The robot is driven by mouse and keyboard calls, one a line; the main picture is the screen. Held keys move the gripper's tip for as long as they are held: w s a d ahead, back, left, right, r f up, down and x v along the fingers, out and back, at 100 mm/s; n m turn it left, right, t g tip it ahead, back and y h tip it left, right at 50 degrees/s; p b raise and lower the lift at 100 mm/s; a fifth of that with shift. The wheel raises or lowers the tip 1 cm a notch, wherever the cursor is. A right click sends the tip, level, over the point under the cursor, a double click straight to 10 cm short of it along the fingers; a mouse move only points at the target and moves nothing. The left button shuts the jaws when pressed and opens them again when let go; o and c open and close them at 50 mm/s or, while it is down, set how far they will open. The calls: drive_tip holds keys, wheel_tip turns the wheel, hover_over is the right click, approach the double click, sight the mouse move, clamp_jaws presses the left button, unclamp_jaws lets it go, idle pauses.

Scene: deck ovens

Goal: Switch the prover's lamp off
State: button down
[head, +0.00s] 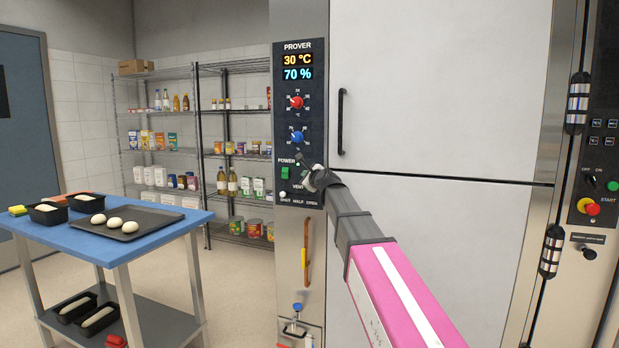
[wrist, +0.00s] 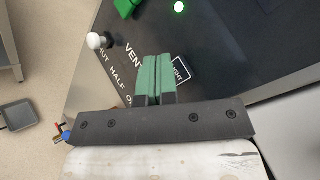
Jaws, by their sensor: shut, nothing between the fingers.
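The prover's control panel (head: 300,110) is a dark strip left of the tall pale doors. In the wrist view, a small dark piece marked LIGHT (wrist: 184,72) sits on the panel, partly hidden by my gripper (wrist: 160,84). My gripper's green fingers are together and empty, right beside that piece; I cannot tell whether they touch it. In the head view, my gripper (head: 308,170) is at the lower right of the panel and hides the light control. The light control's position cannot be told.
The green POWER switch (head: 285,173) is just left of my gripper. A white vent knob (wrist: 97,41) stands out from the panel. Red (head: 296,102) and blue (head: 297,137) dials are above. A blue-topped table (head: 180,228) stands at left, with clear floor between.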

drive_tip(key=shift+s+a, duration=0.35)
drive_tip(key=shift+s, duration=0.55)
drive_tip(key=shift+s+a, duration=0.3)
drive_tip(key=shift+s, duration=0.65)
drive_tip(key=shift+s+a, duration=0.35)
drive_tip(key=shift+s, duration=0.55)
